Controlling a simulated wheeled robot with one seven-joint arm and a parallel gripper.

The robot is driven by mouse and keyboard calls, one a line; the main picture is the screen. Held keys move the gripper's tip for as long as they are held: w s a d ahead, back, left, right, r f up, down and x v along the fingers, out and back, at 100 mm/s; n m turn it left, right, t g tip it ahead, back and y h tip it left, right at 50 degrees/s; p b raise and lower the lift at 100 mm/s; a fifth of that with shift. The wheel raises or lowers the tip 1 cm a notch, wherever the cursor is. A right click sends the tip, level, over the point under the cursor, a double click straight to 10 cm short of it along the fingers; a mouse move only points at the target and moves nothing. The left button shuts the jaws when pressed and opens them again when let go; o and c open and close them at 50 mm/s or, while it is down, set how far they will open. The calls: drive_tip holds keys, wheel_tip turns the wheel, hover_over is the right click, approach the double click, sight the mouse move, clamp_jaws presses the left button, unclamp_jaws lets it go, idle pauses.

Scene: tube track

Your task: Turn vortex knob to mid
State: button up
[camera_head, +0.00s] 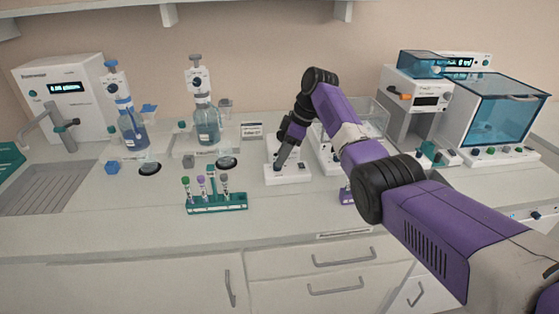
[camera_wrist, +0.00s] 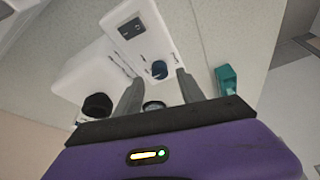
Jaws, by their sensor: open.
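The vortex mixer (camera_wrist: 95,72) is a white body with a black cup (camera_wrist: 97,105) on it, seen close in the wrist view. My gripper (camera_wrist: 159,77) is open, with one grey finger on each side of the knob in the picture. I cannot tell whether either finger touches it. In the head view, the mixer's white base (camera_head: 288,176) stands mid-bench, with my gripper (camera_head: 279,164) low over it; the knob cannot be made out there.
A green tube rack (camera_head: 217,203) with several capped tubes stands front left of the mixer. Bottles with dispensers (camera_head: 207,125) stand behind it. A clear-sided device (camera_head: 368,118) is close on the right. The bench front (camera_head: 300,225) is mostly clear.

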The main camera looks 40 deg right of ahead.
drive_tip(key=shift+v, duration=2.45)
